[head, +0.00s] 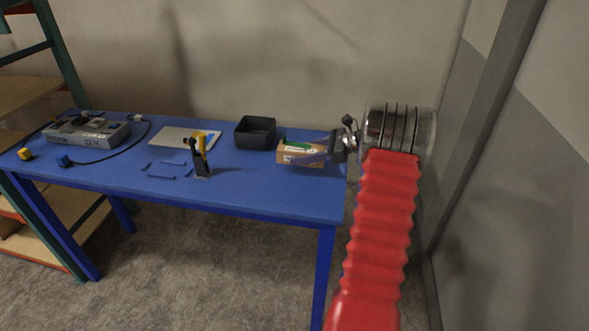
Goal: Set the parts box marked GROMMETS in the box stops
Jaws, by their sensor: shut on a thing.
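A brown parts box (287,158) with a green patch and a white label is at the right end of the blue table. The print on its label is too small to read. My gripper (305,157) reaches in from the right and is shut on this box, its fingers covering part of the near side. I cannot tell whether the box touches the table.
A black and yellow toggle clamp (201,158) stands between the stops and the box. A dark open bin (255,132) and a pale flat panel (185,137) are behind. A grey console (88,132) with cables sits at left. The front-middle of the blue table (262,190) is clear.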

